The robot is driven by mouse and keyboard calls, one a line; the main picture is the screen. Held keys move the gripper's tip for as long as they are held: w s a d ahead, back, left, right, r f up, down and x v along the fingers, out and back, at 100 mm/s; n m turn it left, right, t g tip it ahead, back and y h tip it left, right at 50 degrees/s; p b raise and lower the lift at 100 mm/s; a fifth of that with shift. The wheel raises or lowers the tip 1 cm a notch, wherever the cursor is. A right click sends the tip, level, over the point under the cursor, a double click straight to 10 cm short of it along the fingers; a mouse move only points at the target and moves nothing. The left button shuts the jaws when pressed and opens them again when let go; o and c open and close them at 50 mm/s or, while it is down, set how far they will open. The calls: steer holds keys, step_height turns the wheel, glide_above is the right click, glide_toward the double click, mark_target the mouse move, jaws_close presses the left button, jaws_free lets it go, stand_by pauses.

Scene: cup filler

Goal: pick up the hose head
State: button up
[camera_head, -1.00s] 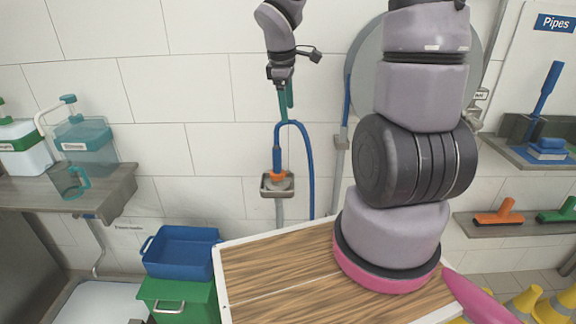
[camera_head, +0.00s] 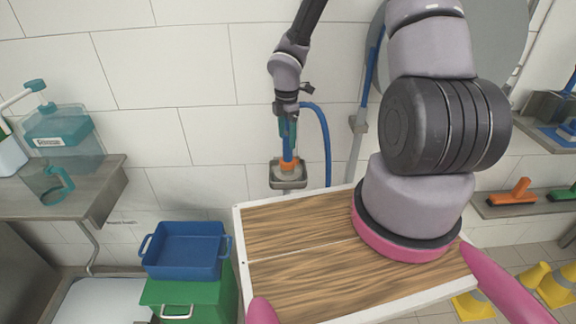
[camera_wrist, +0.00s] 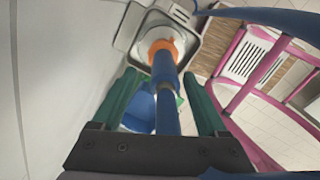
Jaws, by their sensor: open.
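The hose head is a blue tube with an orange collar (camera_wrist: 165,62); it stands upright in a small grey wall holder (camera_head: 288,181), its orange part also showing in the head view (camera_head: 287,164). A blue hose (camera_head: 325,138) loops up from it to the right. My gripper (camera_wrist: 160,90) is open, its two green fingers on either side of the blue tube, with gaps visible at both sides. In the head view my gripper (camera_head: 288,130) is just above the holder and covers the tube's upper part.
A blue bin (camera_head: 187,250) sits on a green box (camera_head: 185,292) at lower left. A shelf (camera_head: 85,195) at left bears a clear cup (camera_head: 48,183) and a teal-capped dispenser (camera_head: 66,140). White tiled wall lies close behind the holder.

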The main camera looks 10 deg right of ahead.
mark_target(287, 150)
steer(key=f, duration=0.5)
steer(key=shift+s+f, duration=0.15)
steer(key=shift+s, duration=0.15)
jaws_close()
